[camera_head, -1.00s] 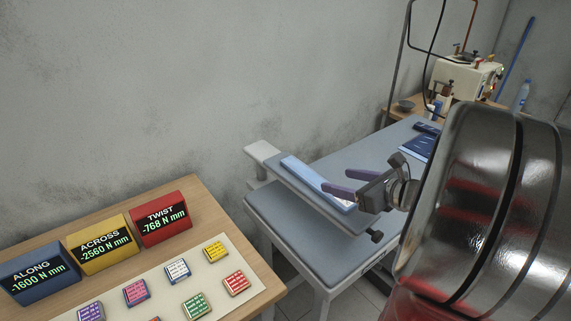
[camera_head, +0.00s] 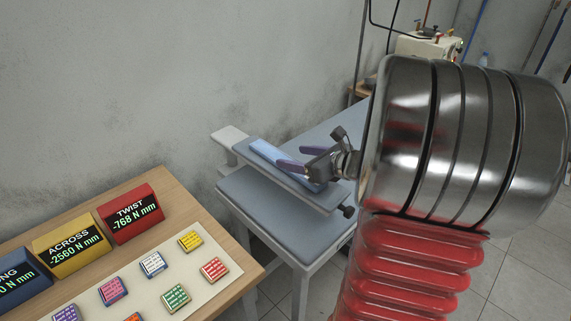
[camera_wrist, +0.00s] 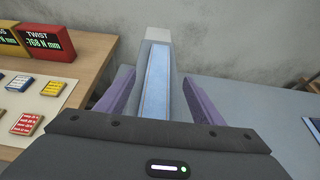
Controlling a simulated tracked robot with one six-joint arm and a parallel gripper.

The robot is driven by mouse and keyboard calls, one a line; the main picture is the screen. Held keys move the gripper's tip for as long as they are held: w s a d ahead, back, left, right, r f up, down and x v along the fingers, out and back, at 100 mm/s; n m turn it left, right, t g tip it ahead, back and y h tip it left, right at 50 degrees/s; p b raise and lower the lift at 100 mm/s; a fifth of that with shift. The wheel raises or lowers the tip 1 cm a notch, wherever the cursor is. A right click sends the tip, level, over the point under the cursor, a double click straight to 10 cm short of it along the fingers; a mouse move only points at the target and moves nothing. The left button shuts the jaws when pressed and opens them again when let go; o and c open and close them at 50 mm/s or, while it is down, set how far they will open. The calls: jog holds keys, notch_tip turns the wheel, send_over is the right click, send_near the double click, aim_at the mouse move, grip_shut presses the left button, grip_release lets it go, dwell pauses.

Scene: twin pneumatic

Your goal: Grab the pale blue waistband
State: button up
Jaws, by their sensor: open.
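The pale blue waistband (camera_head: 271,153) lies as a long flat strip along the top of a narrow grey sleeve board (camera_head: 310,199). In the wrist view the waistband (camera_wrist: 157,82) runs away from me between the two purple fingers. My gripper (camera_head: 300,157) is open, with one finger on each side of the strip. In the wrist view my gripper (camera_wrist: 150,92) holds nothing. The near end of the waistband is hidden behind the gripper body. I cannot tell whether the fingers are level with the strip or above it.
A wooden table at left bears a red TWIST display (camera_head: 129,212), a yellow ACROSS display (camera_head: 71,242) and several coloured blocks. The grey ironing table (camera_head: 270,215) stands under the sleeve board. A cream machine (camera_head: 428,47) stands at the back. The wall is close behind the board.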

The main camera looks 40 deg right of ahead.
aim_at(276, 155)
jog(key=shift+x, duration=1.1)
jog(key=shift+x, duration=2.6)
jog(key=shift+s+a+f, duration=0.1)
jog(key=shift+a+f, duration=0.05)
jog(key=shift+c, duration=0.2)
jog(key=c, duration=1.1)
